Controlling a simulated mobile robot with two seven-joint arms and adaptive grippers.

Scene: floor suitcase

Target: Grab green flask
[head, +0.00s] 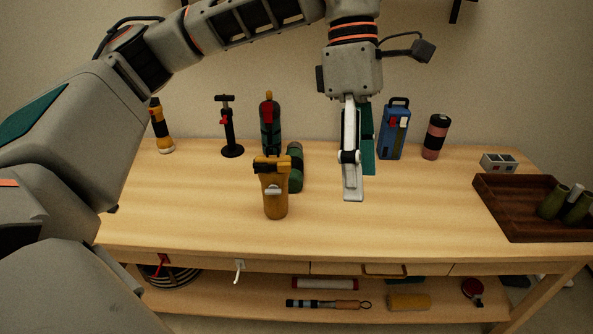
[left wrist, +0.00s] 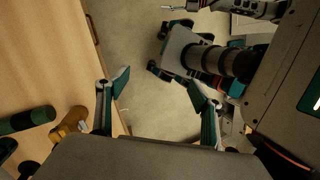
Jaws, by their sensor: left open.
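In the left wrist view a green cylinder (left wrist: 28,120), likely the same flask, shows at the left edge. My left gripper (head: 360,185) is open and empty, right of the green flask and apart from it, pointing down over the table. Its spread fingers (left wrist: 158,84) also show in the left wrist view. What seems to be my right gripper is small at that view's top edge; its jaws are unclear.
A dark green bottle with red (head: 270,130), a black pump (head: 229,130) and a yellow flashlight (head: 160,130) stand at the back left. A brown tray (head: 500,215) is far right. The table's front middle is clear.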

